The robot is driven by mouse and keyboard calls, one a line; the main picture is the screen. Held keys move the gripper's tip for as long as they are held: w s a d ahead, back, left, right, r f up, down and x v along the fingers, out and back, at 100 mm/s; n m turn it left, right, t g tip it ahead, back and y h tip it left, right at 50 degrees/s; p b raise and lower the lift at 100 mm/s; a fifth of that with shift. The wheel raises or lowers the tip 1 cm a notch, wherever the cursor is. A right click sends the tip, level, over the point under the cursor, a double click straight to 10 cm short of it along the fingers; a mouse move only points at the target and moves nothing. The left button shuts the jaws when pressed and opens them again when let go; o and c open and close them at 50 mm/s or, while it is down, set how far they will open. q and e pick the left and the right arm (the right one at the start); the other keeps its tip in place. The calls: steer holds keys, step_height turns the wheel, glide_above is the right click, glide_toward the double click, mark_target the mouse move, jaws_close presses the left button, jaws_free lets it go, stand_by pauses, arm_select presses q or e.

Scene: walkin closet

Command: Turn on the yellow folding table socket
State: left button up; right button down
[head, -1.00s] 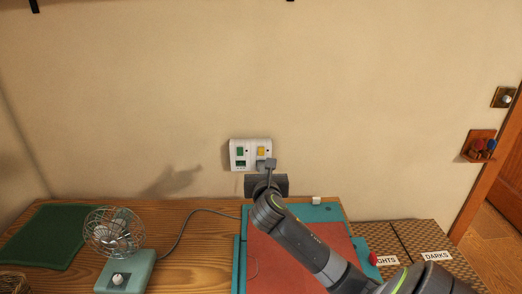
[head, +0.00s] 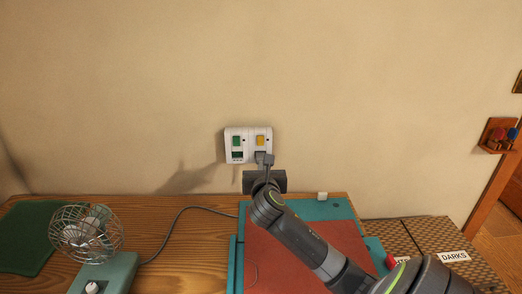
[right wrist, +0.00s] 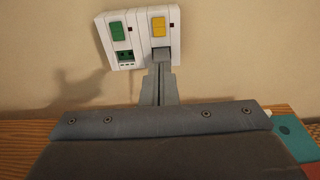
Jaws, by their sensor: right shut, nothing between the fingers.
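A white double wall socket (head: 247,131) is on the wall above the table. It has a green switch (head: 236,141) on the left and a yellow switch (head: 261,140) on the right; both also show in the right wrist view, green (right wrist: 117,31) and yellow (right wrist: 158,26). My right gripper (head: 264,160) is shut and empty, with its tips just below the yellow switch, in front of the right outlet. In the right wrist view its fingers (right wrist: 161,69) partly hide that outlet; I cannot tell whether they touch. My left gripper is out of view.
A wooden table (head: 195,226) holds a green fan (head: 107,275), a dark green cloth (head: 24,238) and a teal-edged red mat (head: 243,215). A small white block (head: 322,195) lies behind the mat. Woven baskets (head: 420,232) stand at right. The wall around the socket is clear.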

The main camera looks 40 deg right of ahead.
mark_target(261, 145)
steer(key=x, duration=1.4)
steer(key=shift+d+p, duration=0.1)
steer(key=shift+p, duration=0.3)
